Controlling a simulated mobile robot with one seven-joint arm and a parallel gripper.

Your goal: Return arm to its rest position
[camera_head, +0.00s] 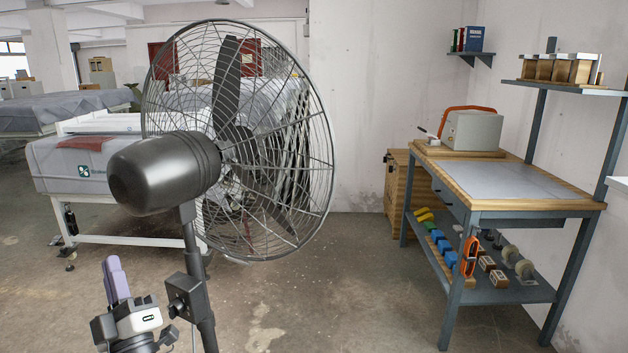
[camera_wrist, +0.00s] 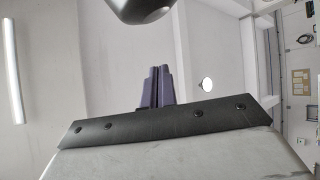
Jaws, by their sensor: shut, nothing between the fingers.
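My gripper (camera_head: 115,278) is at the lower left of the head view, with its purple fingers pointing up. It is just left of the fan's stand. In the wrist view the two purple fingers (camera_wrist: 155,88) are close together with nothing between them. The wrist view looks upward at a pale ceiling, and a dark rounded shape, perhaps the fan's motor housing, shows at its top edge. I cannot tell how far the gripper is from the fan.
A large black fan (camera_head: 240,140) stands close in front. A wooden-topped workbench (camera_head: 510,180) with a lower shelf of small parts is at the right. A plate processor (camera_head: 85,160) stands behind the fan at the left. Open floor (camera_head: 325,290) lies between fan and bench.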

